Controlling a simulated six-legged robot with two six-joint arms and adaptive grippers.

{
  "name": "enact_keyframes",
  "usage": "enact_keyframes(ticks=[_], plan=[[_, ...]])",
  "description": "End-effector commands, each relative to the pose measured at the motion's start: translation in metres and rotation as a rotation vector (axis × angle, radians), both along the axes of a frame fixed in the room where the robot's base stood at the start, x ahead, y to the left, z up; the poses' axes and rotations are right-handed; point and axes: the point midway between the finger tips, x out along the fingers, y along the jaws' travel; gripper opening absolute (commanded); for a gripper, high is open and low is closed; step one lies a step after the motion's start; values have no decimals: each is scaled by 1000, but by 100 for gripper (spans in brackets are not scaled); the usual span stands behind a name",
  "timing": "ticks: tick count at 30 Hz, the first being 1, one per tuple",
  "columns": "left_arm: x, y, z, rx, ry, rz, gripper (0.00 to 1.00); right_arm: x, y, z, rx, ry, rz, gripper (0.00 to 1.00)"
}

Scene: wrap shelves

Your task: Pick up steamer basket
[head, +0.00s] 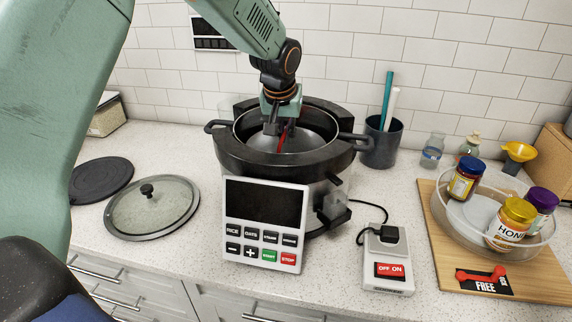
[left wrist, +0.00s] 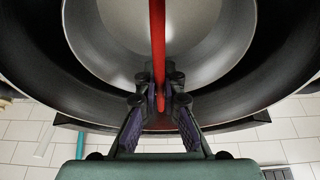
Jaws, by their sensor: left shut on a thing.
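The steamer basket (head: 312,138) is a grey round bowl sitting inside the black-rimmed cooker (head: 245,158). A thin red handle (head: 282,142) crosses its middle. My left gripper (head: 279,126) reaches down into the cooker from above, with its fingers on the red handle. In the left wrist view, the red handle (left wrist: 158,45) runs between the fingertips (left wrist: 160,98), which are shut on it. The pale basket floor (left wrist: 112,30) shows beneath. Whether the basket is clear of the cooker's bottom cannot be told. My right gripper is not in view.
A glass lid (head: 155,210) and a dark round mat (head: 100,178) lie left of the cooker. A switch box (head: 388,268) stands at its right front. A dark cup (head: 380,148) is behind right. A board (head: 450,275) with a clear bowl of jars is at the right.

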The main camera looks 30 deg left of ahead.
Motion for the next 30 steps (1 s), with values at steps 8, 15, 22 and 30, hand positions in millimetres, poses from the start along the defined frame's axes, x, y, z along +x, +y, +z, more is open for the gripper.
enact_keyframes(ticks=[8, 15, 22, 30], plan=[[0, 0, -1, 0, 1, 0, 0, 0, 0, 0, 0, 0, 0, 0], [0, 0, 0, 0, -1, 0, 0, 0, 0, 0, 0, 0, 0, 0], [1, 0, 22, 2, -6, -1, 0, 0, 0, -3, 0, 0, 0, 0], [1, 0, 76, 2, -6, 0, 0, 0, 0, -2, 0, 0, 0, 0]])
